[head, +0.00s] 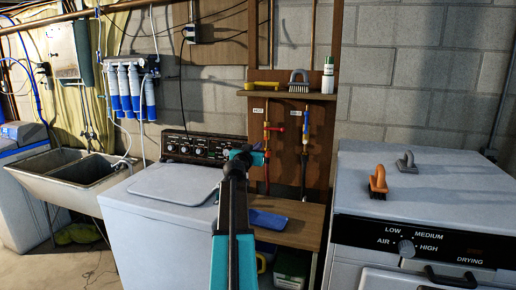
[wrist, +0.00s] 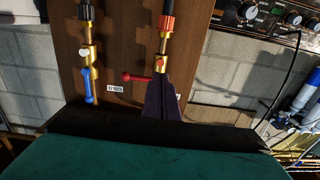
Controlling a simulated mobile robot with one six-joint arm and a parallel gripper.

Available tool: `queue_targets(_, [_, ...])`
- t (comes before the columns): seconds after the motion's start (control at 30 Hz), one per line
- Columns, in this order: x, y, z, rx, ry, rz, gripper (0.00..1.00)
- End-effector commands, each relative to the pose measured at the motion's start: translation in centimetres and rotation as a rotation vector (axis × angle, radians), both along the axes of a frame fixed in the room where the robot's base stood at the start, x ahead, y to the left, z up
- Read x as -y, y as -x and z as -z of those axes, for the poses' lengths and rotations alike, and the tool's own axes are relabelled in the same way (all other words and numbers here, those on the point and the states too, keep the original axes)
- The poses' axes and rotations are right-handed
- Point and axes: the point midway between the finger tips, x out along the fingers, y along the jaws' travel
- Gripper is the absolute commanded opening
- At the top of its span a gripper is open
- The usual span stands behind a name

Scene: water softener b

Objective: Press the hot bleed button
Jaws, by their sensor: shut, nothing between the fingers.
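The hot pipe's brass valve (wrist: 162,46) is on the brown board, right of centre in the wrist view, with a red lever (wrist: 137,77) pointing left. A small red bleed button (wrist: 161,63) sits on its brass body. My gripper (wrist: 163,79) is shut and empty, its dark fingertips right by this button; I cannot tell whether they touch it. In the head view my gripper (head: 258,154) is in front of the hot pipe, below the red lever (head: 275,128), and the button cannot be made out. The fingers hide part of the valve and a label.
The cold pipe's brass valve (wrist: 88,52) with a blue lever (wrist: 88,87) stands close to the left in the wrist view. A shelf (head: 284,95) with a brush and bottle is above the pipes. A washer (head: 165,205) and dryer (head: 430,190) flank a low wooden table (head: 300,236).

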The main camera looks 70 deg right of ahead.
Motion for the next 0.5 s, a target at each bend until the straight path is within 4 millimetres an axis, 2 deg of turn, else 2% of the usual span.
queue_targets(0.3, [0.05,-0.07,0.06,-0.001,-0.001,-0.001,0.00])
queue_targets(0.5, [0.77,-0.14,-0.01,-0.002,-0.002,0.000,0.00])
